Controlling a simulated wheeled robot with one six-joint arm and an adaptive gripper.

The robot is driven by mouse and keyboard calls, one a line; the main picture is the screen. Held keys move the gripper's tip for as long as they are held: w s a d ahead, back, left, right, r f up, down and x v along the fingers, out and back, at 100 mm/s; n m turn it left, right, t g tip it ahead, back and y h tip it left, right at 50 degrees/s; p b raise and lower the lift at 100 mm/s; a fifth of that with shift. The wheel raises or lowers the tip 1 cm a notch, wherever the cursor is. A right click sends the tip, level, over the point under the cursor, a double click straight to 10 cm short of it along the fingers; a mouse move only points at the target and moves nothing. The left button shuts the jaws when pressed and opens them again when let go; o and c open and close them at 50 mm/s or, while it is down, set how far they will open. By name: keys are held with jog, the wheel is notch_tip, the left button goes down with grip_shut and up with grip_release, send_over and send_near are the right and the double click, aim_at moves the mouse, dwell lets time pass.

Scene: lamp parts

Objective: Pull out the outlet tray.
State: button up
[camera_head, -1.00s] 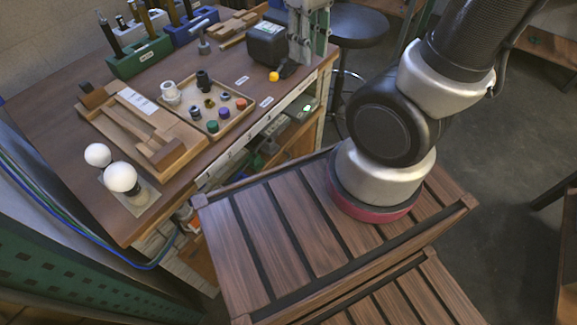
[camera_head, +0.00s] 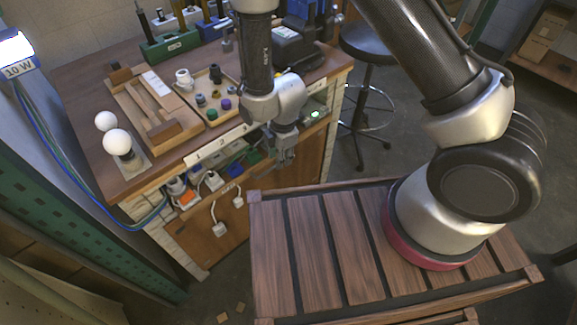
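Under the front edge of the workbench (camera_head: 90,121) is a low open bay holding sockets, plugs and coloured parts. A white plug or outlet piece (camera_head: 214,181) and an orange piece (camera_head: 189,198) show at its left part. I cannot tell for certain which part of the bay is the outlet tray, and no handle is clear. My gripper (camera_head: 286,163) hangs fingers down in front of the bay's right part, beside green pieces (camera_head: 252,157). It looks empty. Its fingers are small, and their opening cannot be judged.
White plugs (camera_head: 219,229) hang on cords below the bay. A green-lit device (camera_head: 315,114) is in the bay's right end. On the bench are a wooden fixture (camera_head: 150,105), a parts tray (camera_head: 232,111) and white bulbs (camera_head: 117,142). A stool (camera_head: 369,45) stands behind.

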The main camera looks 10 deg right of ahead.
aim_at(274, 166)
jog(key=w+f+n, duration=0.1)
jog(key=f, duration=0.1)
jog(key=w+a+f, duration=0.1)
jog(key=f, duration=0.2)
jog(key=w+f+n, duration=0.1)
jog(key=f, duration=0.1)
jog(key=shift+a+f+n+t, duration=0.2)
jog(key=shift+a+n+t, duration=0.1)
jog(key=shift+a+t, duration=0.1)
jog(key=shift+c, duration=0.3)
grip_shut()
